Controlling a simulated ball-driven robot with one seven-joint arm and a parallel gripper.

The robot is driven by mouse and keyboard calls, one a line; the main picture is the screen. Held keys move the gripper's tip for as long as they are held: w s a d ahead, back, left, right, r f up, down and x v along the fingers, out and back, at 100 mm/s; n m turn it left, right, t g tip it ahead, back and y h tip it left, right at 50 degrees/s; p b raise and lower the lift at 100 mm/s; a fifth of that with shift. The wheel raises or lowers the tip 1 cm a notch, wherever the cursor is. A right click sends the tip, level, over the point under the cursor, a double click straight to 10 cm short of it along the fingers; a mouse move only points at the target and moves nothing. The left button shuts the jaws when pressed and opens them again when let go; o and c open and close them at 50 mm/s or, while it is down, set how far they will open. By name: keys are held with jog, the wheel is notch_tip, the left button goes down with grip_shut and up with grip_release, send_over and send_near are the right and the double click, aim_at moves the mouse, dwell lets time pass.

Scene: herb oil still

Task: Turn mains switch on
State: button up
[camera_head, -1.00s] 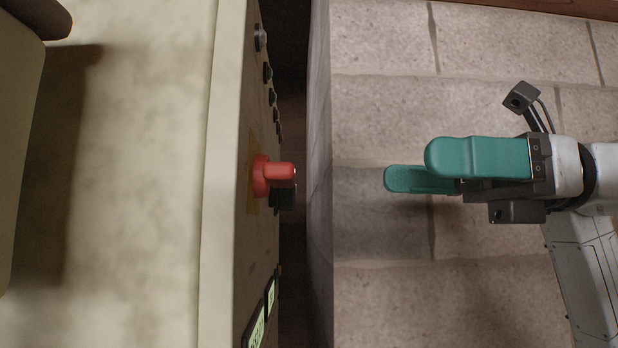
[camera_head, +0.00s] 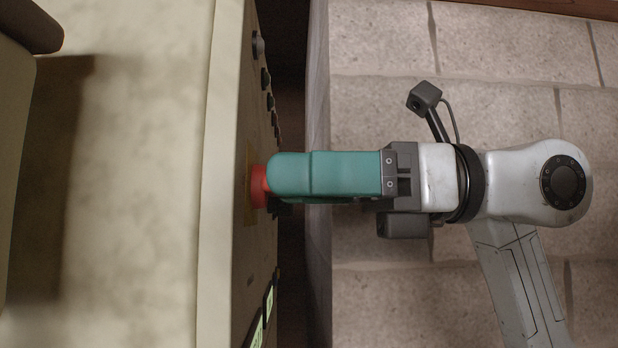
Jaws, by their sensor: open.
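The mains switch (camera_head: 258,186) is a red rotary knob on the front face of the beige cabinet. Only its round red base shows at the left of my gripper's tips; its handle is hidden behind the near finger. My gripper (camera_head: 275,178) has teal fingers that point left and reach the knob, with the tips at its base. The near finger covers the far one almost wholly. The jaws are open, with the fingers over the knob's handle. Whether they touch it cannot be told.
The cabinet (camera_head: 226,120) fills the left, with a row of small dark knobs (camera_head: 266,78) above the switch and lit green displays (camera_head: 257,332) below it. A dark gap separates it from a pale block wall (camera_head: 380,50) at right. A dark rounded part shows top left.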

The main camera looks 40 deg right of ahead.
jog(key=c, duration=1.1)
jog(key=shift+o, duration=0.2)
jog(key=shift+m, duration=0.3)
jog(key=shift+w+d+f+m+b, duration=0.1)
jog(key=shift+m+b, duration=0.4)
jog(key=shift+m, duration=3.95)
jog(key=shift+w+d+f+m+b, duration=0.1)
jog(key=shift+m+b, duration=0.4)
jog(key=shift+m, duration=3.95)
jog(key=shift+a, duration=0.1)
